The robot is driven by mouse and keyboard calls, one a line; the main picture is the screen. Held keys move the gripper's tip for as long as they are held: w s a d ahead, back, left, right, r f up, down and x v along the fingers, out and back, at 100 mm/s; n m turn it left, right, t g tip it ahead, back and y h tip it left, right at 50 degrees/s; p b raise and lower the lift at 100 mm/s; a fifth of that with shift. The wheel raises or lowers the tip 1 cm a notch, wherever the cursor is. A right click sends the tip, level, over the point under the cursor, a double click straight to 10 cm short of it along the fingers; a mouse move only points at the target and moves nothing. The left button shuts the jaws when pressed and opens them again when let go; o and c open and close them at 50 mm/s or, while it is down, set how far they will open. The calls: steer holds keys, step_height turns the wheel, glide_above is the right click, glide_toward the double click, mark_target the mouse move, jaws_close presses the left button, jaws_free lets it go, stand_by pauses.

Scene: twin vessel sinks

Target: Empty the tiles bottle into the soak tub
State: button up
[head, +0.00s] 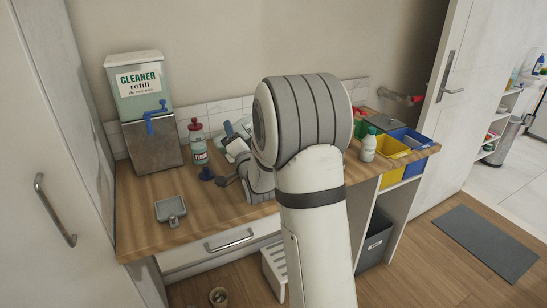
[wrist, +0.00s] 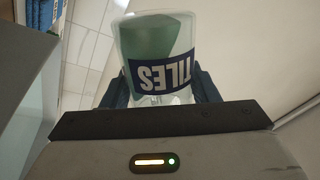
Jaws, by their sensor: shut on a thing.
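The tiles bottle (wrist: 184,38) is clear, with a dark blue label reading TILES upside down in the wrist view. Green liquid shows through its wall, mostly at the left. My gripper (wrist: 162,90) is shut on it, one dark finger on each side. The bottle's lower end in the picture is hidden behind the gripper body. In the head view my arm covers the middle of the counter, and I cannot clearly make out the held bottle. I cannot tell which container is the soak tub.
A yellow bin (head: 391,148) and a blue bin (head: 413,139) are at the right end. The front left counter is mostly clear.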

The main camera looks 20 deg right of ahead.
steer(key=shift+a+f+m+h+p, duration=0.15)
steer(key=shift+m+h+p, duration=0.45)
steer(key=shift+m+p, duration=1)
steer(key=shift+d+r+m+h+b, duration=0.4)
steer(key=shift+d+r+m+b, duration=0.2)
steer(key=shift+m+b, duration=0.6)
steer(key=shift+s+d+f+m+h+b, duration=0.15)
steer(key=shift+m+h+b, duration=0.2)
steer(key=shift+m+b, duration=0.7)
steer(key=shift+w+d+f+m+h+b, duration=0.15)
steer(key=shift+m+h+b, duration=0.15)
steer(key=shift+m+b, duration=0.75)
steer(key=shift+s+d+f+m+h+b, duration=0.15)
steer(key=shift+m+h+b, duration=0.35)
steer(key=shift+b, duration=1)
steer(key=shift+a+r, duration=0.1)
